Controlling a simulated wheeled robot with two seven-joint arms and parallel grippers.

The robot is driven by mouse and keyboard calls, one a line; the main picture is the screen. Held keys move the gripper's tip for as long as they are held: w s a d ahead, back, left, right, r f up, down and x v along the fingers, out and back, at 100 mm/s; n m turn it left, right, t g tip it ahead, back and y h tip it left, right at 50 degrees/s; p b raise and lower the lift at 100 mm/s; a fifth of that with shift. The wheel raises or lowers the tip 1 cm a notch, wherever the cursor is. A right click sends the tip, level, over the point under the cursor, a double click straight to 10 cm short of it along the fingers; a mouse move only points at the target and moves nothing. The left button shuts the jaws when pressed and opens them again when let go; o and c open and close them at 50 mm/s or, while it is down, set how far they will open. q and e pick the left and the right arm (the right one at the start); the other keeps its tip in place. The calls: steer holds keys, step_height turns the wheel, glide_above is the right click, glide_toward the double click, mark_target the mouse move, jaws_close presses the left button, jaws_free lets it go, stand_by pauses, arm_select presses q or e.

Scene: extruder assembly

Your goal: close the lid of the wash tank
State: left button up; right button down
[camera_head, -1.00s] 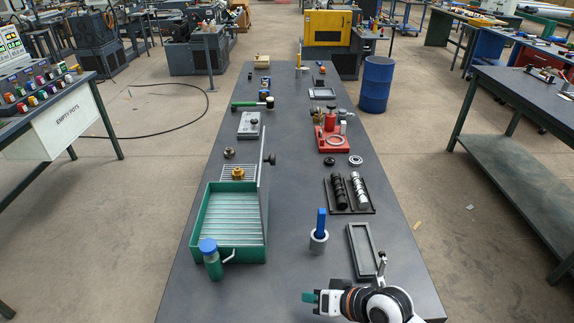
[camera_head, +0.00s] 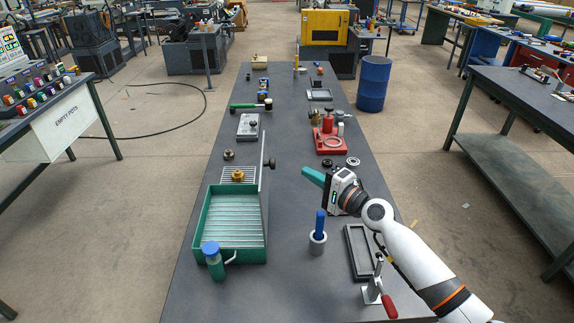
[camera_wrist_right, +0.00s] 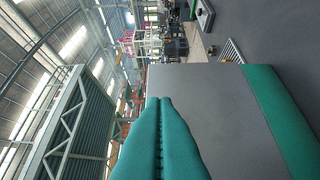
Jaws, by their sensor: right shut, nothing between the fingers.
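The wash tank (camera_head: 203,228) is an open green box with a slatted bottom, on the left of the table in the head view. Its grey lid (camera_head: 263,200) stands upright along the tank's right side, with a black knob (camera_head: 271,163) near its far end. My right gripper (camera_head: 312,176) has teal fingers, shut and empty, to the right of the lid and apart from it. In the right wrist view the shut fingers (camera_wrist_right: 160,103) point toward the lid's broad grey face (camera_wrist_right: 205,110), with a green tank wall (camera_wrist_right: 275,110) at the right. My left gripper is out of view.
A blue-handled tool in a grey cup (camera_head: 318,240) stands near my right arm. A grey rectangular frame (camera_head: 358,253) and a red-handled clamp (camera_head: 374,291) are below the arm. A green bottle with a blue cap (camera_head: 213,262) stands at the tank's front. A red fixture (camera_head: 330,142) stands farther back.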

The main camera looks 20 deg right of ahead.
steer(key=w+a+p, duration=0.2)
steer(key=w+a, duration=0.1)
steer(key=a, duration=0.2)
steer(key=shift+w+a, duration=0.15)
steer(key=shift+w, duration=0.25)
